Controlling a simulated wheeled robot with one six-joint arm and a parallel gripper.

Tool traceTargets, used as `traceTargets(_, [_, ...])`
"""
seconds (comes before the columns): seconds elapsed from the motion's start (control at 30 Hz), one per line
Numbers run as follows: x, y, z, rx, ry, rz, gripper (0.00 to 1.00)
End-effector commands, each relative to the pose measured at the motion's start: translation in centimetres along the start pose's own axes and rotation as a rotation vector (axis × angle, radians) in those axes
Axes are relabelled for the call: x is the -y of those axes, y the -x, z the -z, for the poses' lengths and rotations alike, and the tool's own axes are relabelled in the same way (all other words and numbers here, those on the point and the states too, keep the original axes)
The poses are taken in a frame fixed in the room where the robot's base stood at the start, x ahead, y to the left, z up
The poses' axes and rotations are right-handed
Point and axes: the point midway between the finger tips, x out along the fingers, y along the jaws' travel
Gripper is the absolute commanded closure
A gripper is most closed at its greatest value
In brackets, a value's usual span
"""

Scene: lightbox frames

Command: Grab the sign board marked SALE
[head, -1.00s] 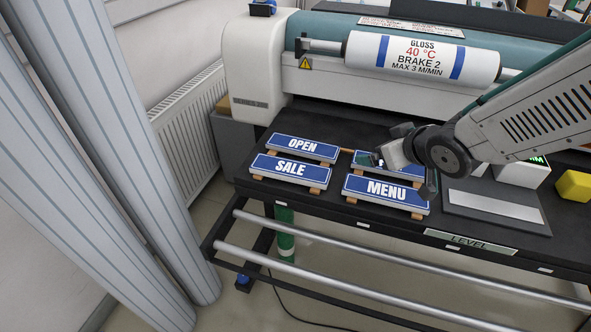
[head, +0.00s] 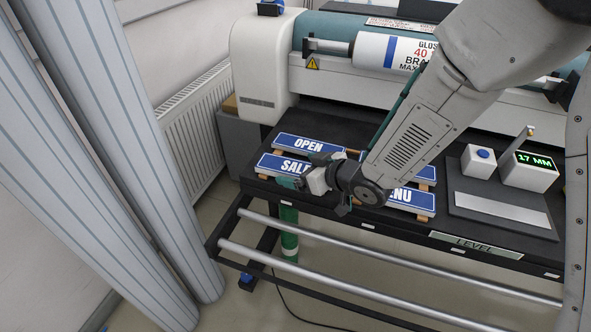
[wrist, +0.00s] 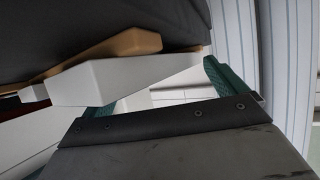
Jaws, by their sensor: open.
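The SALE sign board (head: 268,164) is blue with white letters and lies on wooden strips at the near left of the dark table. My gripper (head: 292,181) is open at its near right edge and hides part of its right end. In the wrist view, a white board edge (wrist: 120,76) with a wooden strip (wrist: 110,47) shows close to my gripper (wrist: 158,90), whose two green fingers are apart. I cannot tell whether the board is between the fingers or touching them.
The OPEN board (head: 308,144) lies just behind. The MENU board (head: 418,205) is to the right, partly behind my arm, with another blue board (head: 424,174) behind it. A roller machine (head: 262,70) stands at the back, and rails (head: 330,271) run along the front.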

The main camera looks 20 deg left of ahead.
Motion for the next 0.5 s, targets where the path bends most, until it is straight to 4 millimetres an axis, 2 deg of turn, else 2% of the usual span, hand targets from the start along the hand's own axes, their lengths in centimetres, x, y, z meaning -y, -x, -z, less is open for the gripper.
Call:
traceTargets(0.27, [-0.01, -0.63, -0.01, 0.000, 0.000, -0.001, 0.03])
traceTargets(0.3, [-0.01, -0.63, -0.01, 0.001, 0.000, -0.001, 0.06])
traceTargets(0.5, [0.00, -0.62, -0.04, 0.001, 0.000, -0.001, 0.62])
